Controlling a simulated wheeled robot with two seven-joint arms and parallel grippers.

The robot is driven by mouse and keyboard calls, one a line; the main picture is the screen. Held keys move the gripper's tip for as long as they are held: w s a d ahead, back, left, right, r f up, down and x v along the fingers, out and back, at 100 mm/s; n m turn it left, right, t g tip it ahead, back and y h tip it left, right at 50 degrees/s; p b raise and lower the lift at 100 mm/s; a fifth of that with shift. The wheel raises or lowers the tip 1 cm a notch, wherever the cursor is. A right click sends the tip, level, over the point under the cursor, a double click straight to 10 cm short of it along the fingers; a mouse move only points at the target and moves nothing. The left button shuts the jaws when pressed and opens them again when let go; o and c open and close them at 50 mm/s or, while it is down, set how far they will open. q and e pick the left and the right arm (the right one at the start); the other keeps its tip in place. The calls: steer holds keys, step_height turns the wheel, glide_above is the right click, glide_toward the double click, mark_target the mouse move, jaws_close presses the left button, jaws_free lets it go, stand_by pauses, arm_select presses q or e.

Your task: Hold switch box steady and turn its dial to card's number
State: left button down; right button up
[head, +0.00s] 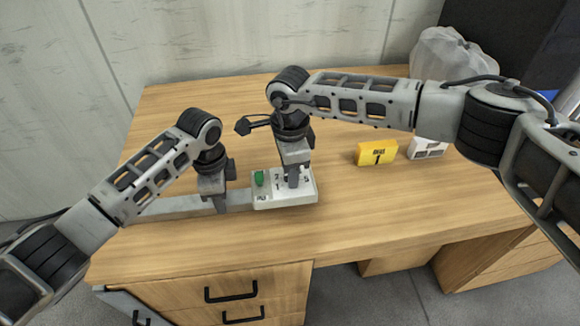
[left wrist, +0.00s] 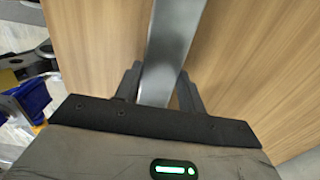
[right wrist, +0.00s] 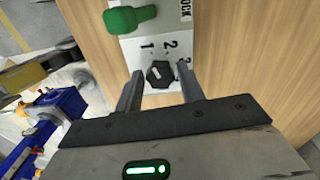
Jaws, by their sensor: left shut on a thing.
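The white switch box (head: 302,199) lies on the desk, with a green knob (right wrist: 130,18) and printed numbers on its top. Its dark dial (right wrist: 159,75) carries a pale mark; which number that mark points to is unclear. A grey metal bar (head: 160,209) runs left from the box. My left gripper (left wrist: 158,90) is shut on this bar. My right gripper (right wrist: 160,72) is over the box with its fingers apart, one on either side of the dial, with small gaps visible. The yellow card (head: 376,154) stands right of the box and shows 1.
A white block (head: 427,149) with dark openings sits right of the card. A translucent bag (head: 452,58) is at the back right. The desk (head: 380,205) is clear in front of the card, and its front edge is close to the box.

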steer(key=shift+o, duration=0.8)
step_height(320, 180, up, 12)
arm_select(q)
steer(key=c, duration=0.8)
jaws_free()
steer(key=shift+o, duration=0.2)
steer(key=shift+r, duration=0.1)
